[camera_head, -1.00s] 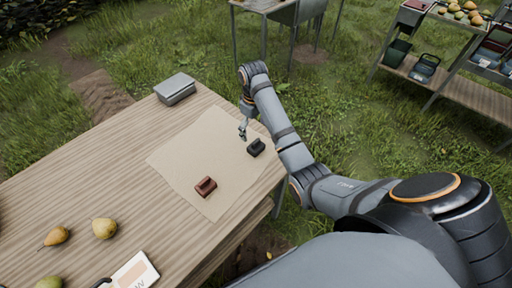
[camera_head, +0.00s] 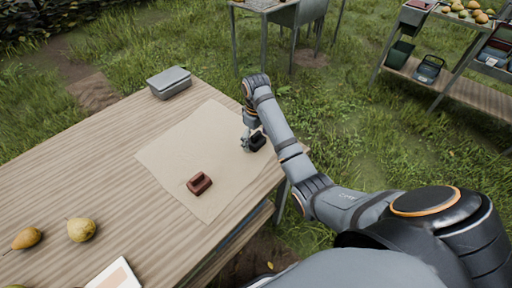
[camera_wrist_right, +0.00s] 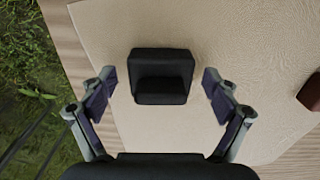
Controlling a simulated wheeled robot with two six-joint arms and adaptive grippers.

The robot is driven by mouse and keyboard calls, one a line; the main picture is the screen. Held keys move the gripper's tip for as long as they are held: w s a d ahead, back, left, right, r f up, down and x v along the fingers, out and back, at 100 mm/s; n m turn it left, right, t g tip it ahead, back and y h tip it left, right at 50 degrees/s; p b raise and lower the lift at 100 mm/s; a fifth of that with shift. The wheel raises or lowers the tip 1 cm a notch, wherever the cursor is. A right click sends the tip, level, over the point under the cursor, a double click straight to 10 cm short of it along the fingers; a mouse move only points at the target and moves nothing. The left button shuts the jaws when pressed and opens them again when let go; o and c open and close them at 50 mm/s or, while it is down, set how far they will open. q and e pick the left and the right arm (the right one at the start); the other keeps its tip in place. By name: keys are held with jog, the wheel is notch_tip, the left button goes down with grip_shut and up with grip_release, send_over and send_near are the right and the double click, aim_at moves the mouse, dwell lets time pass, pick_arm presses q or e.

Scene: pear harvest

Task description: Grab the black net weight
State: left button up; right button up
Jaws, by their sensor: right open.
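The black net weight (camera_head: 258,141) lies on a beige cloth (camera_head: 180,150) near the table's right edge. In the right wrist view the black net weight (camera_wrist_right: 161,76) shows from above as a dark block with a raised part. My right gripper (camera_head: 250,143) is right at the black weight. In its wrist view the right gripper (camera_wrist_right: 157,92) is open, with one finger to each side of the weight and a gap on both sides. A reddish-brown weight (camera_head: 199,184) lies on the same cloth, nearer to me. My left gripper does not show.
A grey box (camera_head: 169,82) stands at the table's far corner. Pears (camera_head: 81,230) and a white card (camera_head: 115,275) lie at the near left. The wooden table (camera_head: 90,150) is bare between them. Shelves with fruit and baskets stand at the back right.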

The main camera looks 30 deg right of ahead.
aim_at(256, 134)
jog(key=shift+r, duration=0.1)
jog(key=c, duration=1.5)
notch_tip(256, 134, up, 4)
jog(key=p, duration=0.4)
jog(key=shift+s+a+r+p, duration=0.1)
jog(key=shift+r+p, duration=0.15)
jog(key=shift+p, duration=0.05)
jog(key=s+a+r+p, duration=0.3)
jog(key=s+r+p, duration=0.1)
jog(key=s+p, duration=0.2)
jog(key=s+a+r+p, duration=0.3)
jog(key=s+r+p, duration=0.1)
jog(key=s+p, duration=0.2)
jog(key=shift+a+r+p, duration=0.2)
jog(key=shift+a+p, duration=0.2)
jog(key=shift+p, duration=0.45)
